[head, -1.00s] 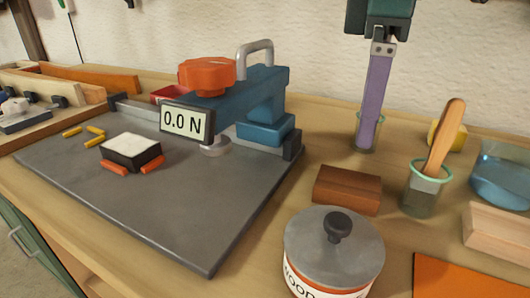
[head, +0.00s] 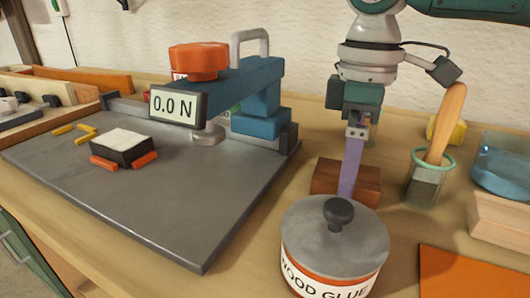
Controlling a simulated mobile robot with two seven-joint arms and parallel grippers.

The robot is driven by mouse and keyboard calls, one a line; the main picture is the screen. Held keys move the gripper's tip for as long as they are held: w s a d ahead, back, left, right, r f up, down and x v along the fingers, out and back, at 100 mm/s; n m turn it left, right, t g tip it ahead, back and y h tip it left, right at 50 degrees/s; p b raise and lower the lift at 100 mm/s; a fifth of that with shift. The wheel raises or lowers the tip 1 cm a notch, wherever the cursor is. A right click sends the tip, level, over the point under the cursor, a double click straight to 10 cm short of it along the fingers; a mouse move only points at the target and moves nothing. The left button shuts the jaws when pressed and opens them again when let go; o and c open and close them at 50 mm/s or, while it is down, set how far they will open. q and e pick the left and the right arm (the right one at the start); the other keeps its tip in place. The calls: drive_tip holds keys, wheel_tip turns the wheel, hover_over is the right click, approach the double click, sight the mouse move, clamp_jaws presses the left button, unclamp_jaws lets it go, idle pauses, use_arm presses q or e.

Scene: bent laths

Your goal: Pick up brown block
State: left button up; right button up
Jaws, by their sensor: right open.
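The brown block (head: 328,179) lies on the workbench behind the wood glue pot. My right gripper (head: 348,188) comes down from above, with its purple finger seen edge-on across the middle of the block's near side. The block shows to the left and right of the finger. The gripper is open; whether its fingers straddle the block or touch it cannot be told from this angle. The fingertip ends near the pot's knob, which may hide its lowest part. My left gripper is not in view.
The wood glue pot (head: 310,238) with a grey lid stands close in front of the block. A glass with a wooden stick (head: 447,125) stands to the right, near a pale wood block (head: 502,224). A blue press (head: 262,122) on a grey plate (head: 160,208) stands left.

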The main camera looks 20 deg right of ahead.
drive_tip(key=shift+c, duration=0.2)
drive_tip(key=c, duration=1.3)
drive_tip(key=shift+r, duration=0.1)
